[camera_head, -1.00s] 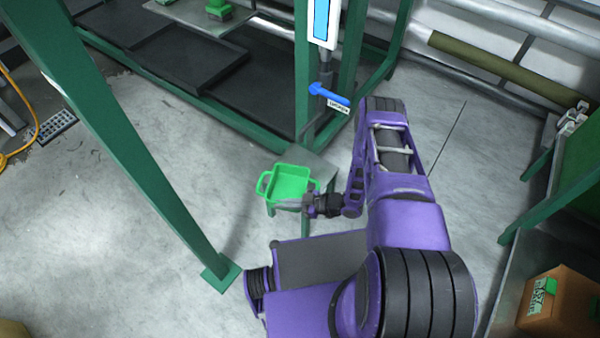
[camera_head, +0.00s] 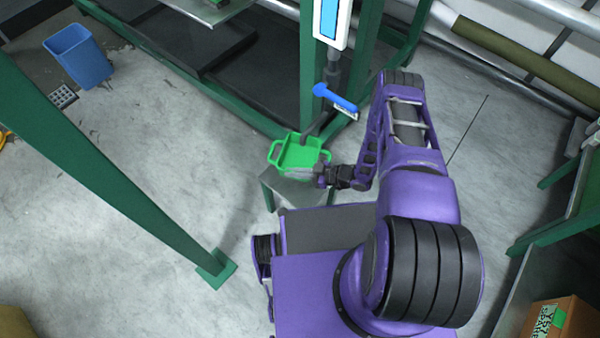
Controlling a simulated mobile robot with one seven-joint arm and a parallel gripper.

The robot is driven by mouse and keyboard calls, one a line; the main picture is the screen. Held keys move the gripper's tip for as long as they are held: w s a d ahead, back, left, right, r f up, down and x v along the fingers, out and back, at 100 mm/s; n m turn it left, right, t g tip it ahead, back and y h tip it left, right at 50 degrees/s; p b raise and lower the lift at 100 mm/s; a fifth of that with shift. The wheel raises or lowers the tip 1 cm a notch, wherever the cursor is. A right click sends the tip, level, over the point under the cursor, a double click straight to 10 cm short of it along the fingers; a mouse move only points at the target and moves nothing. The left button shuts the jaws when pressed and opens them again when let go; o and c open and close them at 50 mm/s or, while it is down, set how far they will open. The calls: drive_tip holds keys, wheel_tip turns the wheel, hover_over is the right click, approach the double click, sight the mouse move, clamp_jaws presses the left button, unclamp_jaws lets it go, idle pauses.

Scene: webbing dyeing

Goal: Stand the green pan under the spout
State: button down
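The green pan (camera_head: 298,152) is a shallow open tray with a handle on each side, upright and empty. My gripper (camera_head: 314,174) is at its near right edge, apparently shut on it; the fingertips are small and partly hard to make out. The spout (camera_head: 312,128) is a dark bent pipe coming down from the green post below a blue lever (camera_head: 335,98). Its lower end overlaps the pan's far right part in this view. I cannot tell the gap between them, or whether the pan touches the small grey stand (camera_head: 292,188) below.
A green post (camera_head: 312,75) with a white-and-blue panel (camera_head: 332,22) rises just behind the pan. A slanting green leg (camera_head: 120,190) stands at left. A blue bin (camera_head: 78,55) is at the far left. A cardboard box (camera_head: 565,322) is at lower right. Left floor is open.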

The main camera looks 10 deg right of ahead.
wheel_tip(320, 180, down, 9)
drive_tip(key=shift+r+b, duration=0.15)
drive_tip(key=shift+b, duration=0.85)
drive_tip(key=c, duration=1.1)
unclamp_jaws()
drive_tip(key=shift+o, duration=0.2)
